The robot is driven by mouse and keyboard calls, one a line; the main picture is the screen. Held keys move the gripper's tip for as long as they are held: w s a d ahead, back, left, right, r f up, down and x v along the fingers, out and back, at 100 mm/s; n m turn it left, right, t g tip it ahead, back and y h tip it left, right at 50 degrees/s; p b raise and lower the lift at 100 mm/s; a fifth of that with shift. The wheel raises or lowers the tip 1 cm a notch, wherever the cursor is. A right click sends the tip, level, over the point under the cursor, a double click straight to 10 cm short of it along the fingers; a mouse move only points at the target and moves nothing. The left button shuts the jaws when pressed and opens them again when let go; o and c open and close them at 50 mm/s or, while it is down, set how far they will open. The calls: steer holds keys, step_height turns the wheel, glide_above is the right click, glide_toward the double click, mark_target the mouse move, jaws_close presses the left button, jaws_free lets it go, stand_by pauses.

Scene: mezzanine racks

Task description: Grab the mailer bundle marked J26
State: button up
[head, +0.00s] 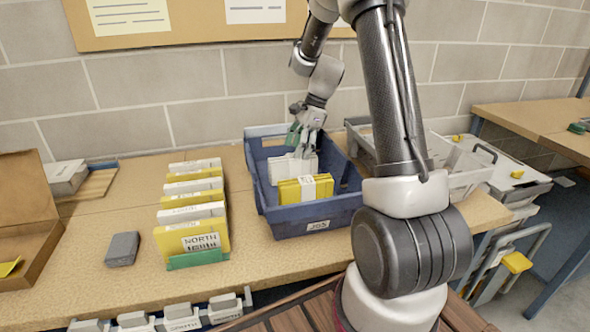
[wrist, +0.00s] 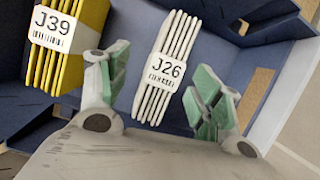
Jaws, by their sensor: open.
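The mailer bundle marked J26 (wrist: 166,72) is a stack of white mailers with a white label band, standing in a blue tote (head: 284,222). In the head view the white bundle (head: 286,169) is partly hidden behind my gripper (head: 305,143). In the wrist view my gripper (wrist: 160,90) is open, with one green-padded finger on each side of the J26 bundle.
A row of white and yellow mailers (head: 195,205) marked NORTH stands left of the tote, with a dark grey block (head: 123,249) beside it. A light grey tote (head: 464,178) is to the right. An open cardboard box (head: 25,215) sits at the far left.

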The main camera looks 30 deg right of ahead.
mark_target(289, 172)
steer(key=shift+m+y, duration=0.3)
steer(key=shift+m, duration=0.4)
steer(key=f, duration=0.1)
steer(key=w+f, duration=0.1)
steer(key=f, duration=0.2)
steer(key=shift+w+a+f, duration=0.1)
steer(key=shift+w+f, duration=0.15)
steer(key=shift+f, duration=0.1)
steer(key=x, duration=0.5)
steer(key=shift+s+f, duration=0.15)
steer(key=shift+f, duration=0.25)
steer(key=c, duration=1.1)
